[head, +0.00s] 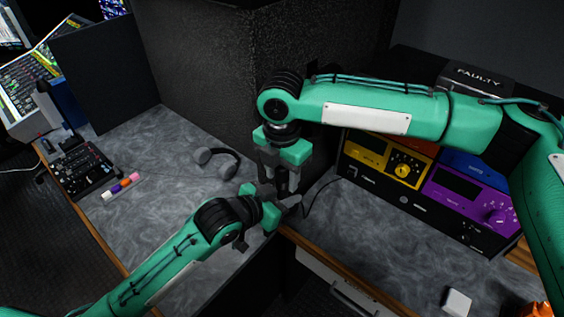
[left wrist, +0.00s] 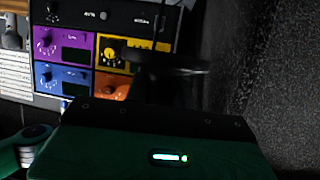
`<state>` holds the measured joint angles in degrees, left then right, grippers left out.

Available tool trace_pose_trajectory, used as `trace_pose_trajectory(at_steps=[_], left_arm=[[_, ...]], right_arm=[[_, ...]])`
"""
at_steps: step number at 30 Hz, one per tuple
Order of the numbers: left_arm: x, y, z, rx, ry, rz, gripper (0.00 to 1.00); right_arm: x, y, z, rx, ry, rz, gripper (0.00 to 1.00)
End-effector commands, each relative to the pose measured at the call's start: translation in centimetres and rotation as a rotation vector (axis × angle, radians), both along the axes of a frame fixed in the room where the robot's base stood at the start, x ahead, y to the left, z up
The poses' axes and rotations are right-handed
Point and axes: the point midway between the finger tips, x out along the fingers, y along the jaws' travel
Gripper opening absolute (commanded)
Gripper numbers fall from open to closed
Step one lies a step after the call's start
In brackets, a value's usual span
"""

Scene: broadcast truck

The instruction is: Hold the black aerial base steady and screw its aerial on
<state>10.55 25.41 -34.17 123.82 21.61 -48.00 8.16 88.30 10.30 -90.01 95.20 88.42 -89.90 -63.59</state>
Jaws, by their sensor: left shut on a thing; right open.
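My left gripper (head: 279,204) is shut at the desk's near edge, in the middle of the head view. It holds what looks like the black aerial base, mostly hidden there by the fingers. In the left wrist view the base (left wrist: 178,67) shows as a dark, blurred, wide shape just beyond the gripper body. My right gripper (head: 281,183) points down directly above the left one, its fingers apart. A dark upright piece shows between these fingers; I cannot tell whether it is the aerial or part of the base.
A rack of coloured units (head: 430,185) stands to the right, with a black box marked FAULTY (head: 477,75) on top. Headphones (head: 217,160) lie left of the grippers. A dark cable (head: 315,198) runs towards the rack.

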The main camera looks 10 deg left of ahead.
Motion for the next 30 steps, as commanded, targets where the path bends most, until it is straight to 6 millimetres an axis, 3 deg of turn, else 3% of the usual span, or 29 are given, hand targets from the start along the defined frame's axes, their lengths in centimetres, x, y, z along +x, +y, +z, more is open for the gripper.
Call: trace_pose_trajectory(at_steps=[9, 16, 17, 24, 28, 29, 30], left_arm=[[0.01, -0.01, 0.12, -0.002, -0.002, 0.0, 0.0], [0.0, -0.02, 0.11, -0.001, -0.003, 0.0, 0.0], [0.0, -0.02, 0.11, -0.001, -0.003, 0.0, 0.0], [-0.01, -0.03, 0.12, -0.001, -0.003, 0.0, 0.0], [-0.01, -0.03, 0.12, -0.002, -0.003, -0.001, 0.0], [-0.01, -0.04, 0.12, -0.002, -0.003, -0.001, 0.0], [-0.01, -0.03, 0.12, -0.002, -0.003, -0.001, 0.0]], right_arm=[[0.0, 0.0, -0.27, 0.0, 0.0, 0.0, 0.45], [-0.01, 0.01, -0.26, 0.001, 0.001, 0.0, 0.02], [0.0, 0.01, -0.25, 0.001, 0.001, 0.0, 0.01], [-0.05, 0.04, -0.28, 0.001, 0.002, -0.142, 0.01], [-0.03, 0.04, -0.25, 0.0, 0.001, -0.135, 0.01], [-0.03, 0.04, -0.25, 0.001, 0.0, -0.135, 0.32], [-0.03, 0.04, -0.25, 0.001, 0.0, -0.135, 0.4]])
